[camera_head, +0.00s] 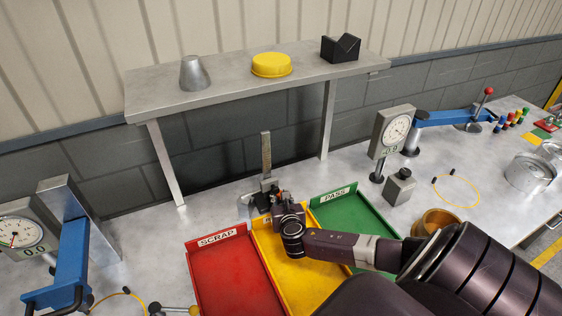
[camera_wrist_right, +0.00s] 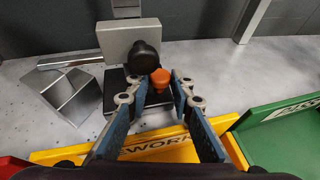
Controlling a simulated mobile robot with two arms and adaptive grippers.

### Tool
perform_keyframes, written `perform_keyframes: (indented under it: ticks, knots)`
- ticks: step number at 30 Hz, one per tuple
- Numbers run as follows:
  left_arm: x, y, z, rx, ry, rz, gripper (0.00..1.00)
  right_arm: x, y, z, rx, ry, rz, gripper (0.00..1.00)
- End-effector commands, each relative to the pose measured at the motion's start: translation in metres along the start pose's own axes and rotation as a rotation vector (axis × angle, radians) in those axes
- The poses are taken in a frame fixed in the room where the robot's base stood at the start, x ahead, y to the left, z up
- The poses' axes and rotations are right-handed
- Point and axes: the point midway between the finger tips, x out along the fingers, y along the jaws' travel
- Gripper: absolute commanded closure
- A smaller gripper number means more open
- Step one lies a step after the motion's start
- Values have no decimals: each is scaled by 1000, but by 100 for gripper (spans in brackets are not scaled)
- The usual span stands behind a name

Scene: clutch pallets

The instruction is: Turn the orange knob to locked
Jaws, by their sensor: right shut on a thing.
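The orange knob (camera_wrist_right: 160,77) shows in the right wrist view, beside a round black knob (camera_wrist_right: 144,56) on a grey and black block (camera_wrist_right: 116,40). My right gripper (camera_wrist_right: 160,84) has its two fingers on either side of the orange knob and is shut on it. In the head view, my right gripper (camera_head: 283,196) is at the height gauge with the upright metal scale (camera_head: 266,152), behind the yellow tray. The gripper hides most of the knob there. The knob's lock marking cannot be read. My left gripper is out of view.
Red SCRAP (camera_head: 230,275), yellow (camera_head: 285,270) and green PASS (camera_head: 350,215) trays lie in front. A metal shelf (camera_head: 220,88) stands behind. Dial gauge stands (camera_head: 391,133) with blue arms are on both sides. A brass cup (camera_head: 437,221) is near my right arm.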

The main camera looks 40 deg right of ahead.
Motion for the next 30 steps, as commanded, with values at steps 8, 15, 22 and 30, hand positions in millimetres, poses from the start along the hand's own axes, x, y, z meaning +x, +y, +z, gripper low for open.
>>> perform_keyframes:
  ticks: [8,15,22,30]
  knots:
    - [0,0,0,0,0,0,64,0,1,1,10,-1,-22,100]
    - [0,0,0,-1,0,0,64,0,1,1,10,-2,-22,100]
    - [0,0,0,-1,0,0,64,0,1,1,10,-2,-22,63]
    - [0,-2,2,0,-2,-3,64,-1,0,0,10,-1,-22,63]
